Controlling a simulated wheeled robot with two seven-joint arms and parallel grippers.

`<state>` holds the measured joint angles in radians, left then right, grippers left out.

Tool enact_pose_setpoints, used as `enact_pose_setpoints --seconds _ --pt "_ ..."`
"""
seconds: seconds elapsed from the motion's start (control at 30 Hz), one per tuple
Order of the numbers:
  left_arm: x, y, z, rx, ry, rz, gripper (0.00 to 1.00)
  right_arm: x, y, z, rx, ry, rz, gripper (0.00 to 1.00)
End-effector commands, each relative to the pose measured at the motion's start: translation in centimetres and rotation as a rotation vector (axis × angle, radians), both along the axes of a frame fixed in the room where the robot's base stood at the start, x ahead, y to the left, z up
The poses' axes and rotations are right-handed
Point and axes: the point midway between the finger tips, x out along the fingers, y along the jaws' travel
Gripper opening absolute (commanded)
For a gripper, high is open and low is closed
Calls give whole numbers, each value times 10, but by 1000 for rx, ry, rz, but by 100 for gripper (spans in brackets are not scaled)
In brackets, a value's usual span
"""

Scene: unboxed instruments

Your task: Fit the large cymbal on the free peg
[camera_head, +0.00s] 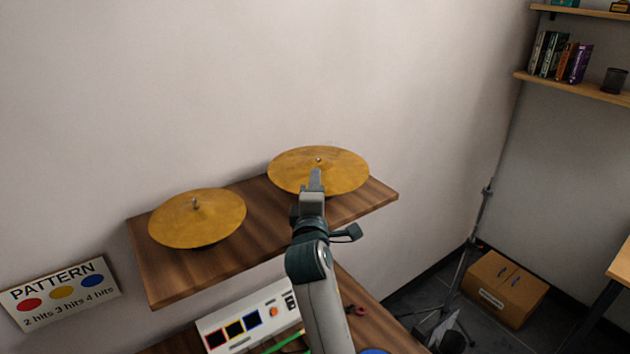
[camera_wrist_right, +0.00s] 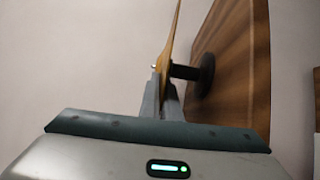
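The large cymbal (camera_head: 345,172), a thin golden disc, sits at the right end of the wooden shelf. A small metal peg tip (camera_head: 319,160) shows through its centre. In the right wrist view the cymbal (camera_wrist_right: 174,38) is seen edge-on, with the peg's dark post (camera_wrist_right: 186,72) and round base between it and the shelf. My right gripper (camera_head: 316,178) is at the cymbal's near edge. Its fingers (camera_wrist_right: 164,90) are close together with the rim between them. A second, smaller golden cymbal (camera_head: 215,218) sits on a peg at the shelf's left. My left gripper is not in view.
The wooden shelf (camera_head: 262,225) is bare between the two cymbals, with the wall close behind. Below are a control box with coloured squares (camera_head: 250,320) and a pattern sign (camera_head: 60,293). A stand (camera_head: 465,262) and a cardboard box (camera_head: 506,288) are on the floor at right.

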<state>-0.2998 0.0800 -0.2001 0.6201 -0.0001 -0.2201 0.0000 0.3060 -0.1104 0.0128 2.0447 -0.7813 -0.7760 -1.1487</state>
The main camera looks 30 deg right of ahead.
Motion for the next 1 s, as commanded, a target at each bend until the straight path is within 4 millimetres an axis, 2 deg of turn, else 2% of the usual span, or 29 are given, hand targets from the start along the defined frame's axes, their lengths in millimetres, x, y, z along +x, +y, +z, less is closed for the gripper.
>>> enact_pose_setpoints --seconds 0.53,0.63,0.67,1.0 --pt "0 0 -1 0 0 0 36 0 0 -5 0 -1 0 0" --pt "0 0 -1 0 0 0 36 0 0 -5 0 -1 0 22" --pt "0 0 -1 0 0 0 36 0 0 -5 0 -1 0 25" --pt "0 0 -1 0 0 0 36 0 0 -8 1 4 0 25"
